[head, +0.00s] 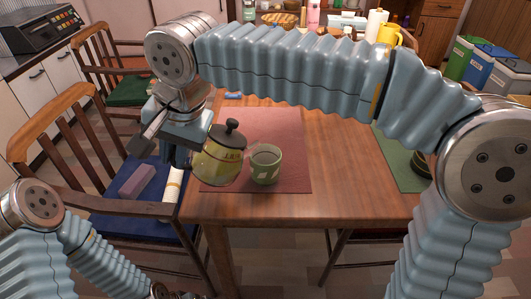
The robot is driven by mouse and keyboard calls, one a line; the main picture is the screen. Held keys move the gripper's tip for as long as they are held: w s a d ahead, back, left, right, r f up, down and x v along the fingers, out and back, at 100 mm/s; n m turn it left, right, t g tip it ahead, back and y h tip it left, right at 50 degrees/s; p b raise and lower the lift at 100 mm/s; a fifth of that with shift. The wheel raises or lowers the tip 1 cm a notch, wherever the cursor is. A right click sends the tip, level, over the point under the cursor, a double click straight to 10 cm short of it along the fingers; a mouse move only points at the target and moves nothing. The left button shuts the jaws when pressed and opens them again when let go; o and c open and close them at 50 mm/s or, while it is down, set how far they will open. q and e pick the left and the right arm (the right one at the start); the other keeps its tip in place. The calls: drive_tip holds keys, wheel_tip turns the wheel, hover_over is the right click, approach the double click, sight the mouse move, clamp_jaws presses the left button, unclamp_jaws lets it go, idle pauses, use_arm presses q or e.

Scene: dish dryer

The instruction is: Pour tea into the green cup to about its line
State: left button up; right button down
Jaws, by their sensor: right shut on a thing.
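The green cup (265,169) stands upright on the red placemat (285,125) near the table's front left part. Whether it holds tea, and where its line is, I cannot make out. The yellow-green teapot (215,164) with a dark lid and knob is just left of the cup, over the mat's left edge. It looks close to upright, with a slight tilt at most. My right gripper (185,150) is shut on the teapot at its left side; the fingertips are mostly hidden.
The wooden table (345,180) is clear right of the mat, up to a green placemat (400,160) with a dark stacked object. Chairs with a green and a blue cushion (115,215) stand at the left. A small blue item (233,95) lies behind the red mat.

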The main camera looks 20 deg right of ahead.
drive_tip(key=shift+d+r, duration=0.1)
drive_tip(key=shift+r, duration=0.15)
drive_tip(key=shift+w+d+r+y, duration=0.25)
drive_tip(key=shift+d+y, duration=0.2)
drive_tip(key=shift+d, duration=0.15)
drive_tip(key=shift+w+d+r+y, duration=0.1)
drive_tip(key=shift+d+r+y, duration=0.15)
drive_tip(key=shift+d+y, duration=0.3)
idle(3.7)
drive_tip(key=shift+w+d+r+y, duration=0.1)
drive_tip(key=shift+d+r+y, duration=0.2)
drive_tip(key=shift+d+r, duration=0.2)
idle(2.4)
